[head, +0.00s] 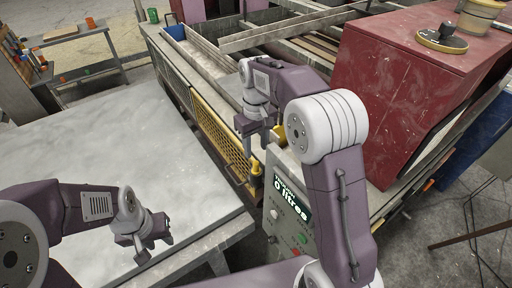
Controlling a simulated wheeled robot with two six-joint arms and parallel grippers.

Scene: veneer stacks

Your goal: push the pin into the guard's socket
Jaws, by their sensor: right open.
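The yellow mesh guard (222,135) runs along the near side of the machine frame. A yellow post-like part (255,168) stands at its near end; I cannot tell whether this is the pin or part of the socket. Another small yellow piece (279,133) shows just right of my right gripper. My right gripper (254,133) is open, pointing down above the guard's near end, with nothing clearly seen between its fingers. The socket opening is not distinguishable. My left gripper (153,244) is open and empty over the near right part of the pale table, away from the guard.
The large pale table (110,150) at left has a clear top. A red machine housing (400,90) fills the right. A small tool bench (85,72) stands at the back left.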

